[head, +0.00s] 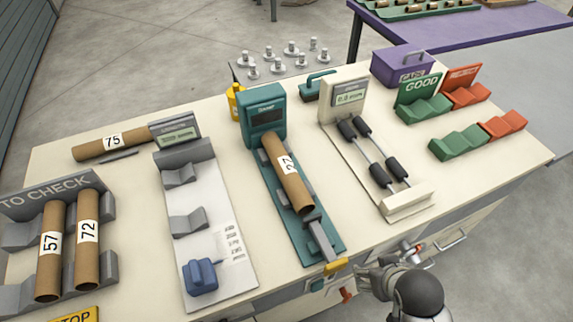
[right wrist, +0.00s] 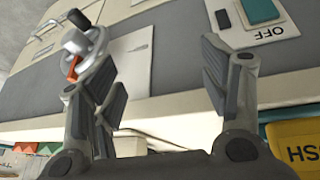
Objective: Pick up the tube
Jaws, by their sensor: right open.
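A brown cardboard tube (head: 287,172), with a white label that seems to read 22 or 27, lies in the teal stamp machine (head: 265,120). Tubes 57 (head: 49,250) and 72 (head: 87,238) lie side by side in the grey "TO CHECK" rack (head: 45,192). Tube 75 (head: 112,143) lies at the table's back left. My right gripper (head: 370,276) is at the front edge, right of the stamp machine's yellow-tipped handle (head: 336,266) and apart from the tubes. The right wrist view shows its fingers (right wrist: 162,72) spread and empty. My left gripper is out of view.
A grey gauge stand (head: 207,232) and a cream gauge with black rollers (head: 375,155) flank the stamp machine. Green (head: 458,140) and orange (head: 502,124) cradles stand at right. The wrist view shows the cabinet front with an OFF panel (right wrist: 262,38).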

